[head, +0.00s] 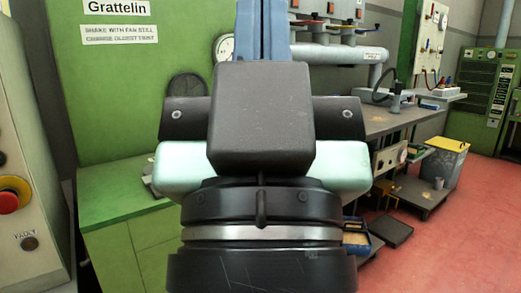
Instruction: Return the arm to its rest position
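My gripper (262,125) fills the middle of the head view, seen close up from behind. A black block sits over its pale green body, with black rings below it. Two dark side parts with bolts stick out left and right of the block. The fingertips are hidden behind the block, so I cannot tell whether they are open or shut or hold anything. No cork stoppers are visible.
A green cabinet (125,240) stands behind on the left, beside a panel with a red button (10,195). A grey workbench (400,120) runs along the right. A yellow-lidded bin (446,160) stands on the red floor (450,235), which is open at front right.

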